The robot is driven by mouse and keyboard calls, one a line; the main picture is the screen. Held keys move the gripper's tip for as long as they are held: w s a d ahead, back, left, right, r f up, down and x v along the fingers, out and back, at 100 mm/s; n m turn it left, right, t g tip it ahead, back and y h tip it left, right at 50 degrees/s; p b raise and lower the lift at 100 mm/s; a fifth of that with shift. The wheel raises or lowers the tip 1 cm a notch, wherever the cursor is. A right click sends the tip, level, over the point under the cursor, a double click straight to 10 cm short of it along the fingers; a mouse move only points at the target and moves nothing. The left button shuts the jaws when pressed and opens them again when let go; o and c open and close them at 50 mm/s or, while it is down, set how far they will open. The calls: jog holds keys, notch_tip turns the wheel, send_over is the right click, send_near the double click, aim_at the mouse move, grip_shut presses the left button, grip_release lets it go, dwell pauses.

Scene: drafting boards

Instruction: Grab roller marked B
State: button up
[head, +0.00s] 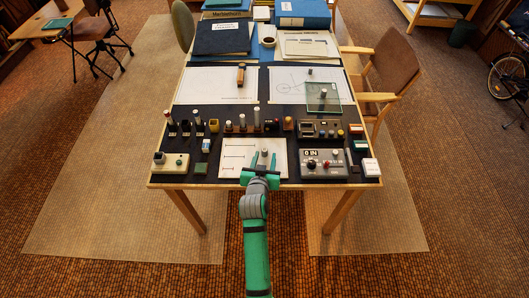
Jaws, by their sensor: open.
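My gripper (263,163) is open over the white sheet with line marks (238,148) at the front of the table. A small grey upright piece (264,152) shows between its green fingers; I cannot tell whether they touch it. No letter B is readable at this size, so I cannot tell which piece is the roller marked B. Similar small cylindrical pieces show elsewhere: a brown one (241,74) on the back left drawing, a grey one (323,94) on the green glass plate (317,105), and several upright ones in the middle row, such as a pale-topped one (257,117).
A grey box (324,163) with knobs stands right of my gripper, a cream box (171,163) to the left. A crowded row of small items lies beyond. Folders (222,37), a cup (269,36) and a chair (388,70) are farther off.

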aim_at(264, 152)
jog(key=shift+a+x, duration=0.15)
jog(key=shift+x, duration=1.15)
jog(key=shift+a+x, duration=0.2)
jog(key=shift+x, duration=1.15)
jog(key=shift+r, duration=0.2)
grip_shut()
